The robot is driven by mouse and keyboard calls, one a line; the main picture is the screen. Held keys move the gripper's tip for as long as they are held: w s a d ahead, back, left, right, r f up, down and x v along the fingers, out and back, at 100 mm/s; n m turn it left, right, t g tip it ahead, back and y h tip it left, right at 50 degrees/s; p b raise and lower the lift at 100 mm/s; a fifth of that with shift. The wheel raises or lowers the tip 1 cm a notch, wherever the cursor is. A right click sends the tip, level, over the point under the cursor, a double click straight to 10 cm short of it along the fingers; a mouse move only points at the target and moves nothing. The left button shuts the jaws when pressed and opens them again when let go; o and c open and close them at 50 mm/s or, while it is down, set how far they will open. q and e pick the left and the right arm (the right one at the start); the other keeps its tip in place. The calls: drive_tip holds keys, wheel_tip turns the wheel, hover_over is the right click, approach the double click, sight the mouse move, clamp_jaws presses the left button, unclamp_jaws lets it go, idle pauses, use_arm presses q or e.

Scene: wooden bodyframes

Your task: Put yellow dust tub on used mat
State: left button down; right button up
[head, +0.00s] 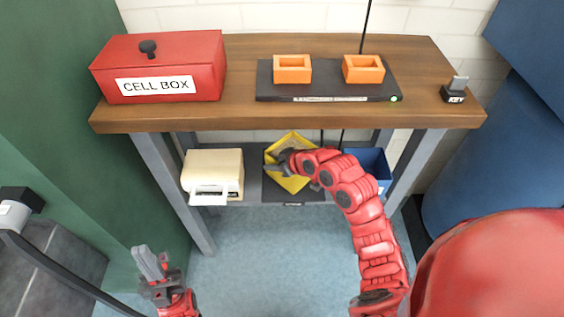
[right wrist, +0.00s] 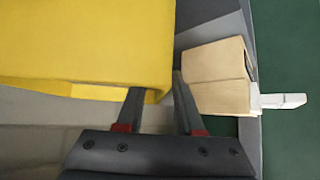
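The yellow dust tub (head: 298,142) is at the middle of the lower shelf and looks turned or tilted, partly hidden by my right arm. It fills the upper left of the right wrist view (right wrist: 85,40). A dark mat (head: 310,194) with a small label at its front edge lies beneath the tub; I cannot read the label or tell whether they touch. My right gripper (head: 277,164) is at the tub's near left side. Its fingers (right wrist: 158,90) stand apart at the tub's corner, with a gap between them. My left gripper (head: 153,262) is low at left, away from the tub.
A cream box (head: 222,168) with a white handle stands left of the tub, and a blue bin (head: 372,160) right of it. The tabletop (head: 240,120) above carries a red cell box (head: 200,55), a dark tray (head: 325,90) with two orange frames, and a key block (head: 454,92).

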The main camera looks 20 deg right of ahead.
drive_tip(key=p+v, duration=0.2)
drive_tip(key=v, duration=0.9)
drive_tip(key=shift+s, duration=0.2)
drive_tip(key=shift+d+r, duration=0.1)
drive_tip(key=shift+r, duration=0.05)
